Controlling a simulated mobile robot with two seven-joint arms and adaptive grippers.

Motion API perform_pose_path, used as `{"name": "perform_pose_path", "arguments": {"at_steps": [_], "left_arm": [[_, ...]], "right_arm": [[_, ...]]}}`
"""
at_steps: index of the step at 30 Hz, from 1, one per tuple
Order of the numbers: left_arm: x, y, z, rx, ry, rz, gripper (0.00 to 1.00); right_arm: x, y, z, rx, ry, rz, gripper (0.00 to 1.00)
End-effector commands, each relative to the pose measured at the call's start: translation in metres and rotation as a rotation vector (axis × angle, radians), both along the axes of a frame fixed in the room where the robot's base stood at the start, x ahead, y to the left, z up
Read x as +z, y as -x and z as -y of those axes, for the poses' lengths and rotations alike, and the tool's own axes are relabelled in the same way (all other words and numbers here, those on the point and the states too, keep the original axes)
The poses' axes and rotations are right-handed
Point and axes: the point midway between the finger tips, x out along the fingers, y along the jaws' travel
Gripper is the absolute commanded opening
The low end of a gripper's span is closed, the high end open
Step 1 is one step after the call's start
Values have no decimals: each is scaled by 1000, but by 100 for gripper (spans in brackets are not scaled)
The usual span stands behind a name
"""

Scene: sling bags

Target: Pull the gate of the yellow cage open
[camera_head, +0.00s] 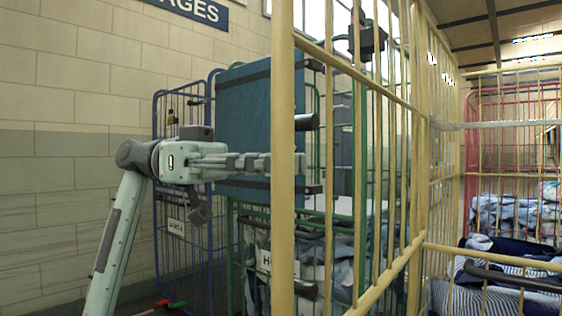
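The yellow cage (415,150) fills the middle and right of the view, close to me. Its thick yellow upright post (283,110) stands in front, with thinner bars and a slanting rail to its right. The gate appears to be this near barred panel (330,200). My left gripper (285,164) comes in level from the left, its fingers reaching the post at mid height. I cannot tell whether they touch it or are shut on it, as the fingers show edge-on. My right gripper is not in view.
A blue cage (155,200) and a green cage (232,270) holding blue cloth stand behind the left arm. A teal panel (243,110) hangs behind the post. A red cage (470,160) with laundry is at the right. A tiled wall (60,90) closes the left.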

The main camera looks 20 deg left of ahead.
Motion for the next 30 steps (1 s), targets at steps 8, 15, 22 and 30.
{"name": "perform_pose_path", "arguments": {"at_steps": [8, 15, 22, 30], "left_arm": [[1, -1, 0, 3, 3, -1, 36], [2, -2, -6, 4, 5, -2, 36], [2, -10, -47, 7, 5, -3, 36], [2, -19, -99, 5, 6, -2, 36]], "right_arm": [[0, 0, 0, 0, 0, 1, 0], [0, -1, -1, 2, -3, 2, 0], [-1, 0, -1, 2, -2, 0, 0], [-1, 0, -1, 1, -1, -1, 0]]}}
